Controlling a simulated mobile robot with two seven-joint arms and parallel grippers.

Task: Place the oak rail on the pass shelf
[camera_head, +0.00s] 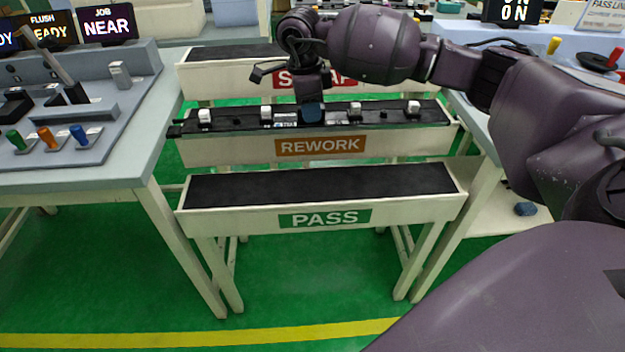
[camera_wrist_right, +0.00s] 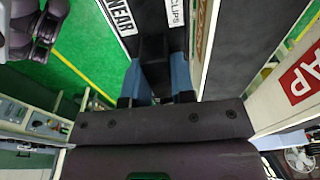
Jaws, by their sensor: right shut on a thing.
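My right gripper (camera_head: 312,112) reaches down over the middle shelf, marked REWORK, and is shut on a long dark rail (camera_head: 335,118) near its middle. The rail carries several white clips and a small pale label, and its left end sticks out past the shelf. I cannot tell if it rests on that shelf or hangs just above it. No oak colour shows on it. In the right wrist view, the blue-padded fingers (camera_wrist_right: 160,78) are close together around a dark part. The pass shelf (camera_head: 325,217) is nearest, with an empty black top. My left gripper is not in view.
The rework shelf (camera_head: 210,152) stands behind the pass shelf, and the scrap shelf (camera_head: 225,78) behind that. A grey bench (camera_head: 120,160) with coloured handles and signs is on the left. Another bench (camera_head: 477,125) is on the right, partly behind my arm.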

